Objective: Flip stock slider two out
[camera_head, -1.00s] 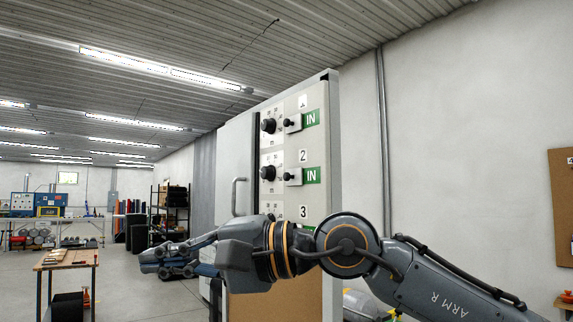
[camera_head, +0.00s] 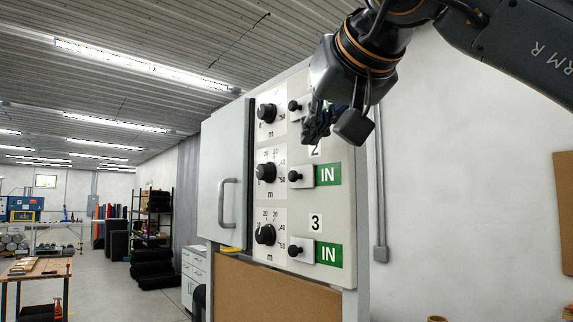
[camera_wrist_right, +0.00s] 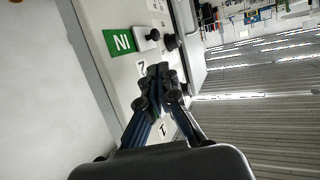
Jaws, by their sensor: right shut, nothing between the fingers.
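The stock slider two (camera_head: 301,181) is a small white plate with a black knob, in the middle row of the cabinet's panel. A green IN label (camera_head: 328,174) shows to its right. My right gripper (camera_head: 316,132) is shut and empty, in front of the panel just above slider two and apart from its knob. It hides part of row one and part of the number 2. In the right wrist view, slider two (camera_wrist_right: 145,45) and its green label lie beyond the shut fingertips (camera_wrist_right: 163,72). My left gripper is not in view.
Slider three (camera_head: 302,250), also beside a green IN label, sits below. Slider one (camera_head: 294,106) is partly covered above. Black dials (camera_head: 266,173) stand left of the sliders. A cabinet door with a handle (camera_head: 227,203) is further left.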

